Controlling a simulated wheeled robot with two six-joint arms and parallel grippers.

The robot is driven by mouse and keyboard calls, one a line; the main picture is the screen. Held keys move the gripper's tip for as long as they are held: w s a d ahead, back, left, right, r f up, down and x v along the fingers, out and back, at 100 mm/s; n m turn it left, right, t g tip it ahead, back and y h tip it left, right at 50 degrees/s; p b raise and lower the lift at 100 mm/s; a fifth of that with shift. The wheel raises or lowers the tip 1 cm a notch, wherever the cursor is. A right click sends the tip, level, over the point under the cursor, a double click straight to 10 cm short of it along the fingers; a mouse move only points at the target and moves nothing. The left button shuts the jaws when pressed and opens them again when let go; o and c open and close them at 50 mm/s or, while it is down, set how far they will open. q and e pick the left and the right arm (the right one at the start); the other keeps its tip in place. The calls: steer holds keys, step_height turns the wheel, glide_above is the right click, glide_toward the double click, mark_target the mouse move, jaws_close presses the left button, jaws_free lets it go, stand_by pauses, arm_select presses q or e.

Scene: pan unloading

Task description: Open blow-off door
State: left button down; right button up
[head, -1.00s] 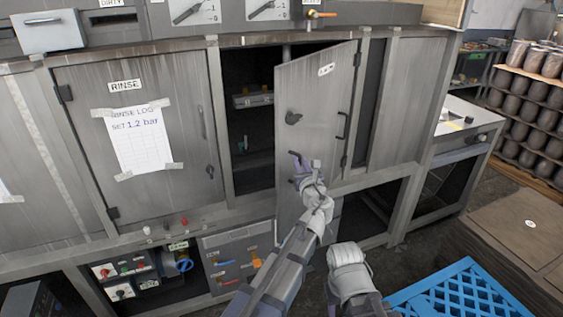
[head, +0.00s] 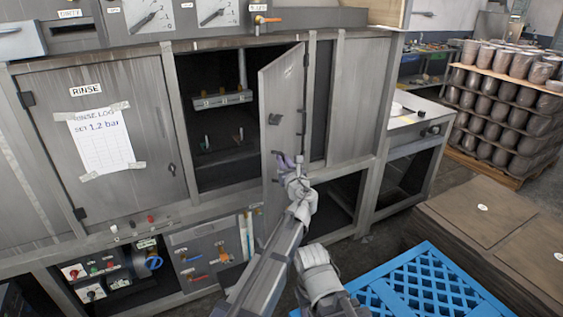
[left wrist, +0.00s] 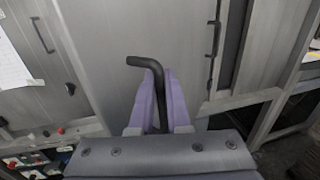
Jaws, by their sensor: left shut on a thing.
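The grey blow-off door (head: 283,100) stands swung out from the cabinet in the head view. Its hinged edge is on the right, and the dark compartment (head: 215,150) to its left is exposed. My left gripper (head: 290,163) is at the lower part of the door's outer face. In the left wrist view, the purple fingers (left wrist: 158,98) are shut on a black bent handle (left wrist: 146,62), whose top end sticks out above them. The door's grey face fills the background behind the handle. My right gripper does not show in either view.
The closed rinse door (head: 100,165) is to the left. Inside the open compartment are a grey manifold bar (head: 222,99) and small levers. Racked pots (head: 500,110) stand farther back.

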arm_select(q)
steer(key=shift+w+d, duration=0.1)
steer(key=shift+w, duration=0.05)
steer(key=c, duration=0.9)
jaws_free()
step_height(320, 180, up, 10)
steer(key=p, duration=1)
